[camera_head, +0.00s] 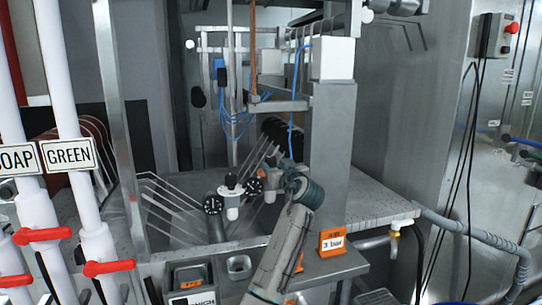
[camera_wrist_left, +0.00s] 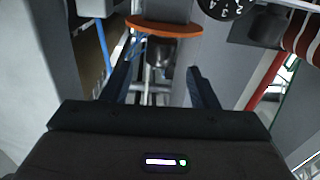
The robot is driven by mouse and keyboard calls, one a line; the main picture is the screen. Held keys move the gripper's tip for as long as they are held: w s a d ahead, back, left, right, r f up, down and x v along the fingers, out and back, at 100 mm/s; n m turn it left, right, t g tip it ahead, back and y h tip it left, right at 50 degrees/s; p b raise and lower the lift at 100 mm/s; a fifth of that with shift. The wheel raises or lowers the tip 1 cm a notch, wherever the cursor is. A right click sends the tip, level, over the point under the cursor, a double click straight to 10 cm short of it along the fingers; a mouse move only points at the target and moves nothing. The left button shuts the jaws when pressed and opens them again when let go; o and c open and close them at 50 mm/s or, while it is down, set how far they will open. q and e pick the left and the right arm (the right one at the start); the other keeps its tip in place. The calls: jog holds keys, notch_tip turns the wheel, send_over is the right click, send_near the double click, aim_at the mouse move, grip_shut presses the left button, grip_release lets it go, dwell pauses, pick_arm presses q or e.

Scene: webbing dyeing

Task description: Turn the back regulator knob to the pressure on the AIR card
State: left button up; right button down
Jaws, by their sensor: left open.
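The AIR card (camera_head: 332,242) is orange and reads 3 bar; it stands on a grey ledge at centre right. The front regulator (camera_head: 231,190) has a black knob on a white body, with a round black gauge (camera_head: 213,204) beside it. The back regulator (camera_head: 270,188) is just behind and right, partly hidden by my left gripper (camera_head: 287,180); its gauge (camera_head: 254,186) shows at its left. In the left wrist view, my gripper (camera_wrist_left: 157,70) is open, with a dark rounded part (camera_wrist_left: 160,52) beyond and between its fingers. I cannot tell whether they touch it. My right gripper is not in view.
White pipes with red handles (camera_head: 44,235) and SOAP and GREEN signs stand at the left. A steel post (camera_head: 330,140) rises behind my left arm. A dark bin (camera_head: 190,276) sits low in front. A gauge dial (camera_wrist_left: 225,8) shows at the wrist view's top right.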

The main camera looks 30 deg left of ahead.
aim_at(273, 163)
pick_arm(q)
jog(key=p+x, duration=0.1)
jog(key=x, duration=0.4)
jog(key=shift+w+a+f+p, duration=0.25)
jog(key=shift+a+p, duration=0.05)
jog(key=shift+p, duration=0.1)
jog(key=shift+a, duration=0.1)
jog(key=shift+c, duration=1.3)
jog(key=shift+w, duration=0.1)
jog(key=c, duration=0.7)
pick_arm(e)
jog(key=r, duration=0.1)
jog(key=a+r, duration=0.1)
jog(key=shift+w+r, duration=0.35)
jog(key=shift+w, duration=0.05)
